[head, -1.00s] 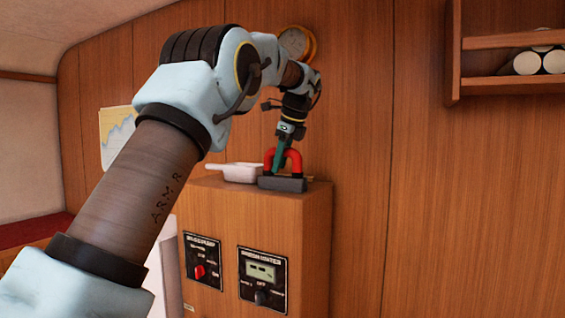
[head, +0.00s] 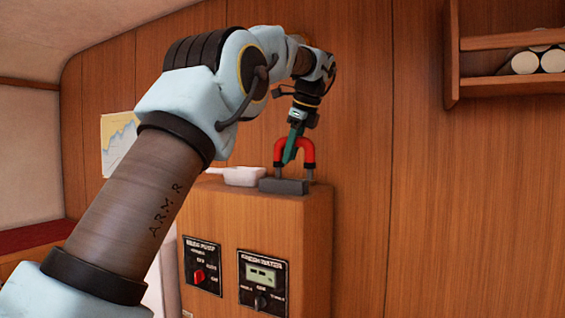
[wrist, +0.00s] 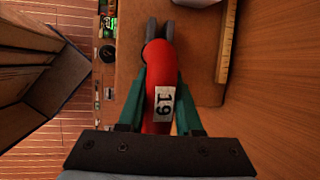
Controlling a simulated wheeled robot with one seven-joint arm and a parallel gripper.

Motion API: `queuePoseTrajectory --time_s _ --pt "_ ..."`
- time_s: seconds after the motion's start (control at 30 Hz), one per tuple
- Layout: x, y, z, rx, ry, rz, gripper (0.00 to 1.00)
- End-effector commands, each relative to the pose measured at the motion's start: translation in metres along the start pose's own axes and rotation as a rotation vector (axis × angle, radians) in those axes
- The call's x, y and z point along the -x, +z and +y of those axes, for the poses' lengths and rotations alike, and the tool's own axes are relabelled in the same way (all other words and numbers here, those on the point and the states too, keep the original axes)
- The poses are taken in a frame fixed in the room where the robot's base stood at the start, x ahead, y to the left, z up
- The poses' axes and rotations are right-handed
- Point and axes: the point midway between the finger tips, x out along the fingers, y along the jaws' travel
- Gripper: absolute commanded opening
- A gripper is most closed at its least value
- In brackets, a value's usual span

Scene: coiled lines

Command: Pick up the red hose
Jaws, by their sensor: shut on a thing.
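The red hose (head: 307,148) is a U-shaped red piece with grey ends pointing down. In the head view it hangs over the right part of the cabinet top, beside a dark grey block (head: 284,187). My gripper (head: 290,152) is shut on it from above, with green fingers across the bend. In the wrist view the red hose (wrist: 158,65) lies between the green fingers and carries a white label reading 19. Its grey ends show beyond the red part. I cannot tell whether the lower ends are clear of the block.
A white pan-like dish (head: 243,176) stands left of the block on the wooden cabinet (head: 250,212). The cabinet front has control panels with knobs. The wood wall is close behind. A shelf (head: 508,88) with white rolls hangs at upper right. A yellow strip (wrist: 228,40) lies along the cabinet top.

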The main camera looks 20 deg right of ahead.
Motion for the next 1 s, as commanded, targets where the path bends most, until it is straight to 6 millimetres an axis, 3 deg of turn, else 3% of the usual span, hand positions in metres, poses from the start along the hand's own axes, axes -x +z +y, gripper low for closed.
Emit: queuePoseTrajectory --time_s 0.5,0.7,1.0 --pt "0.043 -0.088 0.045 -0.003 -0.003 0.001 0.00" --pt "0.054 -0.105 0.054 -0.001 -0.002 0.000 0.00" --pt "0.057 -0.108 0.057 0.000 0.000 0.000 0.00"
